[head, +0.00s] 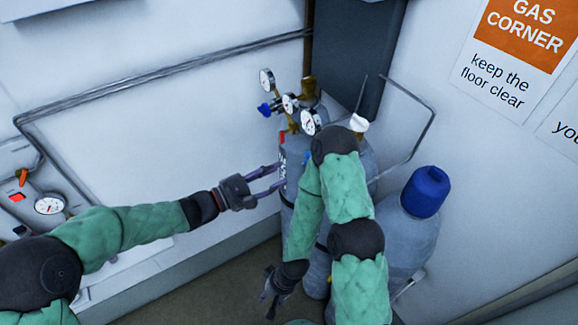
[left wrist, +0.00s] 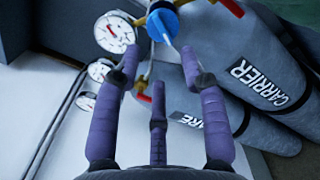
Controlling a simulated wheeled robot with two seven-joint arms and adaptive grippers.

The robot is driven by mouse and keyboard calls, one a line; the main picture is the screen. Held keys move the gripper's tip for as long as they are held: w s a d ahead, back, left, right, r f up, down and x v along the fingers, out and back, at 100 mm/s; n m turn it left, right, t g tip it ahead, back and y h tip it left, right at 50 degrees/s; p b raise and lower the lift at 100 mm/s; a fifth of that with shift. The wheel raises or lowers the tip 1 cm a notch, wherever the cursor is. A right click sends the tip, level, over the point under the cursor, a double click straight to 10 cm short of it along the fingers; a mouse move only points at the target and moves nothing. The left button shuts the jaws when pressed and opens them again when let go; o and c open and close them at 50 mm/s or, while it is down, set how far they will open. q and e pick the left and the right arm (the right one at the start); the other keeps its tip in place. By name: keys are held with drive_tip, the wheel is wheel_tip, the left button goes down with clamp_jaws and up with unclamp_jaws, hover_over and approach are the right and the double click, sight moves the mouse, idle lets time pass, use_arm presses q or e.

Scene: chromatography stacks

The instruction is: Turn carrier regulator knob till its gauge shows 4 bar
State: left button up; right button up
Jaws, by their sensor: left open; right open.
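A blue regulator knob (head: 264,110) shows beside several white dial gauges above the cylinders. In the left wrist view a blue knob (left wrist: 162,24) lies past the fingertips, next to a large white gauge (left wrist: 115,33); its needle is too small to read surely. The grey cylinder marked CARRIER (left wrist: 285,75) is to the right. My left gripper (head: 281,177) is open and empty, in front of a cylinder and below the regulators. Its fingers (left wrist: 160,75) are apart from the knob. My right gripper (head: 268,298) is open and low, near the floor. My right arm hides part of the cylinders.
Smaller gauges (left wrist: 99,70) and brass fittings with red handles surround the regulators. A blue-capped cylinder (head: 427,192) stands at the right. A wall panel with a gauge (head: 50,204) is at the left. Pipes (head: 160,73) run along the wall.

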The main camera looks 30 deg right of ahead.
use_arm(q)
drive_tip(key=shift+s+a, duration=0.2)
drive_tip(key=shift+a, duration=1.85)
